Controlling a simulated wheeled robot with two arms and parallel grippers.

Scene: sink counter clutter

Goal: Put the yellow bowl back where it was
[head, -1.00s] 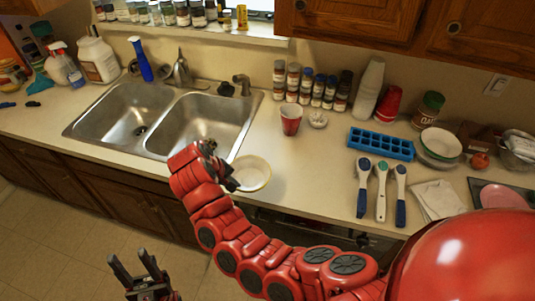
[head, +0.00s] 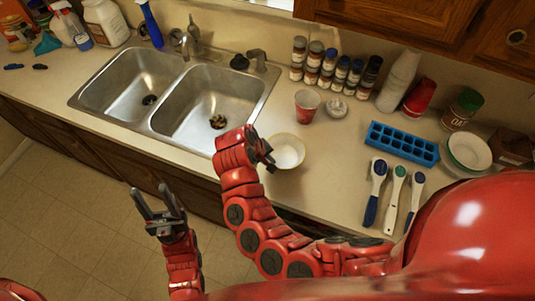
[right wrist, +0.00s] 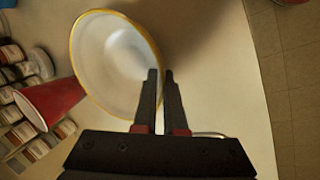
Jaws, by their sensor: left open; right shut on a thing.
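The yellow bowl (head: 289,147), white inside with a yellow rim, is at the counter's front edge, right of the sink. My right gripper (head: 269,158) is at its left side. In the right wrist view the fingers (right wrist: 160,75) are shut on the rim of the bowl (right wrist: 105,55), which appears tilted there. I cannot tell whether the bowl touches the counter. My left gripper (head: 160,205) is open and empty, in front of the cabinets and away from the counter things.
A red cup (head: 308,106) stands just behind the bowl. The double sink (head: 155,122) is to the left. Spice jars (head: 335,70) line the back.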

